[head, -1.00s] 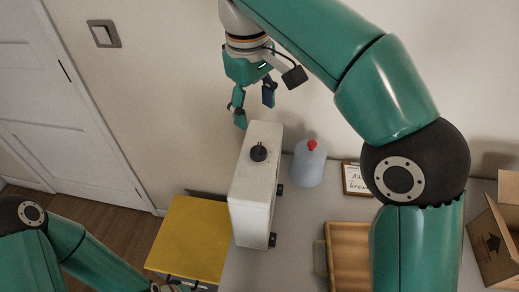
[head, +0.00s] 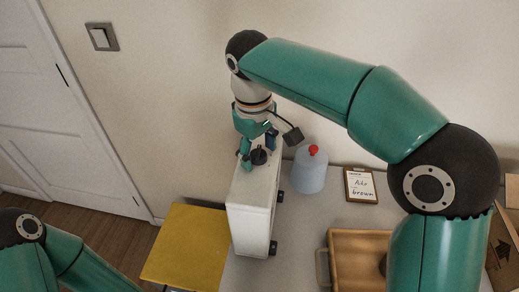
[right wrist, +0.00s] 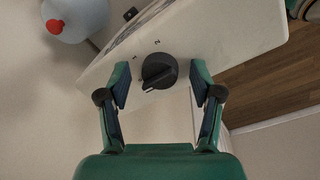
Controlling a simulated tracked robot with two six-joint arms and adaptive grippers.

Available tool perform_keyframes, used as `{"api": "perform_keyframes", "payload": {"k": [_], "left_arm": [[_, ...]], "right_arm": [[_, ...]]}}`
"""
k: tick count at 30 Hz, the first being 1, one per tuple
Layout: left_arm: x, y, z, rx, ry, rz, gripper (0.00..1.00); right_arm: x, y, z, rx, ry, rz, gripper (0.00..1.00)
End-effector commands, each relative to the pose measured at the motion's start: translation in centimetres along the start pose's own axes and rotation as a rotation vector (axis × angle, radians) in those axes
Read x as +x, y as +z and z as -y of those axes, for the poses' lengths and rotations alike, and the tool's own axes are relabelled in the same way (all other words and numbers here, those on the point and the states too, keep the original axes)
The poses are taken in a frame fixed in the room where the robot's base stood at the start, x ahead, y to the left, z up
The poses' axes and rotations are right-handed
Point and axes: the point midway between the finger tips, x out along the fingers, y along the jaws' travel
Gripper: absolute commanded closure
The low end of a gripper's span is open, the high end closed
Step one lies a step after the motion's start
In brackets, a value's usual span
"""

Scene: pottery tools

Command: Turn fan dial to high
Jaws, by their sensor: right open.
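The white box-shaped fan (head: 250,205) stands on the grey table with a black dial (head: 259,156) on its top. In the right wrist view the dial (right wrist: 159,71) is a round black knob with a raised grip bar, with small marks beside it on the white top (right wrist: 215,40). My right gripper (head: 258,150) is open over the fan's top. In the right wrist view its two fingers (right wrist: 160,88) stand on either side of the dial, with gaps visible on both sides. My left arm (head: 60,255) shows at the lower left; its gripper is out of view.
A pale blue bottle (head: 309,172) with a red cap stands right of the fan. A framed card (head: 360,185), a wooden tray (head: 345,262) and a cardboard box (head: 503,255) are farther right. A yellow surface (head: 187,245) lies left of the fan.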

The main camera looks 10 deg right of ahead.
Motion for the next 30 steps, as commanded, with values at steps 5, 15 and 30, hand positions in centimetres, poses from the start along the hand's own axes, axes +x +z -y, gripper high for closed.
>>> {"api": "perform_keyframes", "payload": {"k": [5, 15, 30], "left_arm": [[0.0, 0.0, 0.0, 0.0, 0.0, 0.0, 0.6], [0.0, 0.0, 0.0, 0.0, 0.0, 0.0, 0.6], [-1.4, 0.0, -0.5, 0.0, 0.0, 0.0, 0.6]], "right_arm": [[0.0, 0.0, 0.0, 0.0, 0.0, 0.0, 0.58], [0.0, 0.0, 0.0, -0.001, 0.0, 0.002, 0.94], [-0.2, -0.2, 0.2, 0.193, 0.001, 0.021, 0.95]]}}
